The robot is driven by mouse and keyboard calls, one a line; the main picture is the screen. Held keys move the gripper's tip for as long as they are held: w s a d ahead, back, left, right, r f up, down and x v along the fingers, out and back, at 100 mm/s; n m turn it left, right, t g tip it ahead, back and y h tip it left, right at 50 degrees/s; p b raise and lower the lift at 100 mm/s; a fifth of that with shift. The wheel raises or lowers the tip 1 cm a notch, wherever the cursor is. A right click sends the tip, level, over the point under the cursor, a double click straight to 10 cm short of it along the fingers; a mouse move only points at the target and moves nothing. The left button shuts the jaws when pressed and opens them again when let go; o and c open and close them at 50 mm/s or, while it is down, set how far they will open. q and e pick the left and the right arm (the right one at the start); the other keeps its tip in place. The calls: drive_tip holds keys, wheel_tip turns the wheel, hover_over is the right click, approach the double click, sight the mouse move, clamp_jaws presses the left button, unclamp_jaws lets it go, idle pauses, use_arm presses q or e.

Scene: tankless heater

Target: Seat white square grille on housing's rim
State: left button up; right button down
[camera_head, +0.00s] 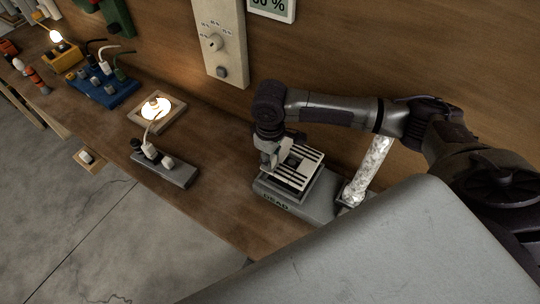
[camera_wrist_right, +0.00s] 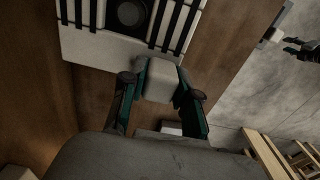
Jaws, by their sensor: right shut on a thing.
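The white square grille (camera_head: 304,160) with dark slots is over the grey housing (camera_head: 322,200) in the head view. It lies about level; I cannot tell whether its edges touch the rim. My right gripper (camera_head: 272,158) is at the grille's left side, shut on its pale grip block. In the right wrist view, the grille (camera_wrist_right: 88,45) fills the top, with a dark round opening, and the right gripper's fingers (camera_wrist_right: 160,88) straddle the block. The housing's rim is mostly hidden by the grille and gripper. My left gripper is not in view.
A silvery flexible duct (camera_head: 372,168) rises right of the housing. A grey socket strip (camera_head: 165,172) with plugs and a lit lamp (camera_head: 156,108) stand to the left. A control panel (camera_head: 218,45) is on the wall. The bench (camera_head: 215,200) between strip and housing is clear.

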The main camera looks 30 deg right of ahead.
drive_tip(key=shift+w, duration=0.2)
drive_tip(key=shift+r+p, duration=0.15)
drive_tip(key=shift+p, duration=0.65)
drive_tip(key=shift+s+f+b, duration=0.1)
drive_tip(key=shift+f+b, duration=0.2)
drive_tip(key=shift+f, duration=0.95)
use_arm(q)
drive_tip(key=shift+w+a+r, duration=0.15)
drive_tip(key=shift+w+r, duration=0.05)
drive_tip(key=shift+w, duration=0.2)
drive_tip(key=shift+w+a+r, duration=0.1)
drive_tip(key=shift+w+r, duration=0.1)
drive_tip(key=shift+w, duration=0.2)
use_arm(e)
drive_tip(key=shift+f, duration=0.65)
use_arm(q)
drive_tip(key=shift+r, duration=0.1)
use_arm(e)
drive_tip(key=shift+f, duration=0.15)
drive_tip(key=shift+f, duration=0.25)
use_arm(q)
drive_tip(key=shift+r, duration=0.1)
